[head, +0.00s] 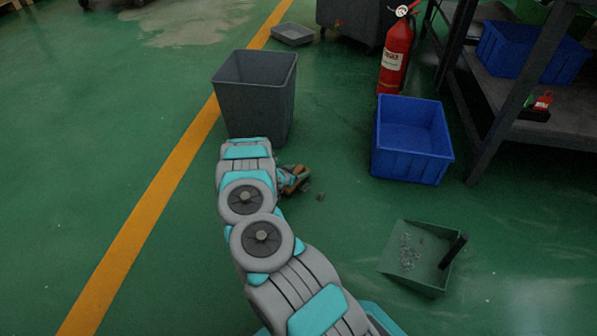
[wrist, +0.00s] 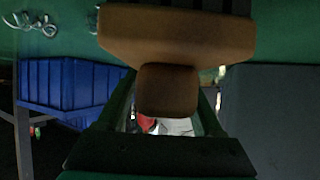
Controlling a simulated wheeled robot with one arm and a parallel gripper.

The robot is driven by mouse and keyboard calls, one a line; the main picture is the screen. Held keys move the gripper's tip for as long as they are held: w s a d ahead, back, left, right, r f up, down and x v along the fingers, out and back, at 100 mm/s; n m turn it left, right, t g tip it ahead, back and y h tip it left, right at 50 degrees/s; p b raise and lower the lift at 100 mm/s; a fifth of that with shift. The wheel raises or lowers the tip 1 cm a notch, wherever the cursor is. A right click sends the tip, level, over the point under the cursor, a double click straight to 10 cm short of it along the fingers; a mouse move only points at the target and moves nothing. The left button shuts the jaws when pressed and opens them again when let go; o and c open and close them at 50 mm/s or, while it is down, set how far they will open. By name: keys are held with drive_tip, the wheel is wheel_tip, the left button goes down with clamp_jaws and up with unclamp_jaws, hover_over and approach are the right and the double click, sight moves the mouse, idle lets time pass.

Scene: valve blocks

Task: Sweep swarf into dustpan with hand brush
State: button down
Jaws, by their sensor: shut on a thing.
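A hand brush with a brown wooden body (wrist: 175,35) fills the top middle of the wrist view, its handle between my gripper's fingers (wrist: 166,98). In the head view the brush (head: 299,173) shows only in part beside my arm, low over the floor; my gripper is mostly hidden there. The bristles are hard to make out. A green dustpan (head: 440,241) with a black handle lies on the floor at lower right, with fine swarf (head: 408,252) in it. A small piece of swarf (head: 320,197) lies right of the brush. Silvery curls (wrist: 38,24) show at the wrist view's upper left.
A grey bin (head: 253,100) stands just beyond my arm. A blue crate (head: 412,158) stands to the right, with a red fire extinguisher (head: 395,55) behind it. A metal shelf (head: 565,125) is at far right. A grey tray (head: 292,34) lies farther back. Floor before the dustpan is open.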

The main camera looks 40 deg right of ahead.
drive_tip(key=shift+s, duration=0.1)
